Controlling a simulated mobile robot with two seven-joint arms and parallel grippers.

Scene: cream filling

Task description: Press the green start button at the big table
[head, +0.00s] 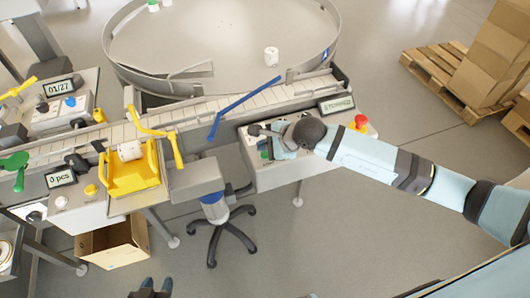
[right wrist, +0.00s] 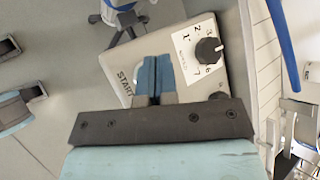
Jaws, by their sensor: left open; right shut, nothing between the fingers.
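The big round table (head: 225,45) stands at the top of the head view, with a control box (head: 300,172) at its conveyor. My right gripper (head: 266,153) is shut and empty over the left part of this box. In the right wrist view its blue fingertips (right wrist: 155,62) lie over the box (right wrist: 115,62) beside the printed START label (right wrist: 125,82). My left gripper (head: 150,291) is open at the bottom edge of the head view, far from the box.
A black dial (right wrist: 208,51) with numbers sits right of the fingers. A red and yellow stop button (head: 360,123) and a small display (head: 337,105) are at the box's right. A blue bar (head: 240,108) crosses the conveyor.

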